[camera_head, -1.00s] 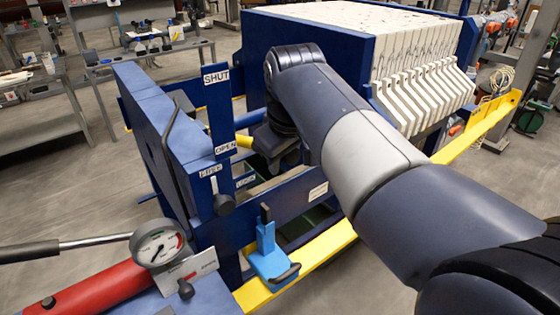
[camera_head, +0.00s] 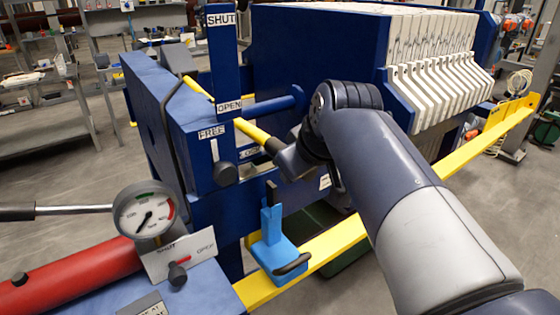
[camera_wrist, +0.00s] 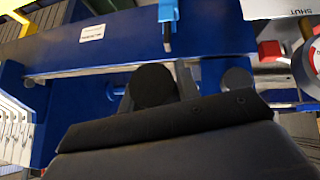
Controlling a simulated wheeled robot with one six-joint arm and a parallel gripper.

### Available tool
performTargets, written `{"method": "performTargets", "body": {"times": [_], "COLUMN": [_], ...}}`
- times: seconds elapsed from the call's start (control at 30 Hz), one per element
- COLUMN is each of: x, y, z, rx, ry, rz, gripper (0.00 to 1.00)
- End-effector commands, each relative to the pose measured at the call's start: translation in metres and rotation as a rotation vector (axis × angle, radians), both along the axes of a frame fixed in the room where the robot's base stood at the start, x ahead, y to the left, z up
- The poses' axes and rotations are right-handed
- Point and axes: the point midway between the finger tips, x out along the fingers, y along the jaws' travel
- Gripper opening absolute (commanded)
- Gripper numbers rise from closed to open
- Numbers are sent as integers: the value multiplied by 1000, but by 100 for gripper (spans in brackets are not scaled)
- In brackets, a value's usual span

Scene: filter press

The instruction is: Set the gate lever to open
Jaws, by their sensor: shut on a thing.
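The gate lever is a long yellow bar (camera_head: 254,132) that slants down to the right behind the blue post (camera_head: 223,58), which is labelled SHUT at the top and OPEN lower down. The bar shows just below the OPEN label (camera_head: 229,106), and its dark outer end is at my gripper. My gripper (camera_head: 278,148) is shut on that end, though my arm partly hides the grasp. In the wrist view, a round black knob (camera_wrist: 153,86) sits between the fingers of my gripper (camera_wrist: 155,97), against a dark wrist housing.
A black-knobbed slider (camera_head: 226,173) under a FREE label is left of my gripper. A blue bracket with a black handle (camera_head: 276,250) stands below, by the yellow rail (camera_head: 335,241). A pressure gauge (camera_head: 145,210) and small SHUT/OPEN valve (camera_head: 178,272) are at lower left.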

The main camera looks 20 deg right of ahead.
Motion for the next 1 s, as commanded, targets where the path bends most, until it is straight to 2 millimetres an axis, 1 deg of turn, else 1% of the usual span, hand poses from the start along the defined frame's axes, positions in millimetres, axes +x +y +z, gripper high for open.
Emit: {"method": "performTargets", "body": {"times": [0.03, 0.1, 0.53, 0.57, 0.8, 1.0], "x": [-1, -1, -1, -1, -1, 0], "y": [0, 0, 0, 0, 0, 0], "z": [-5, -7, -10, -11, -9, -7], "rx": [3, 5, 7, 7, 6, 6], "ry": [2, -1, 5, 6, 0, -5], "rz": [0, 0, 0, -1, 0, -1], "gripper": [0, 0, 0, 32, 51, 52]}}
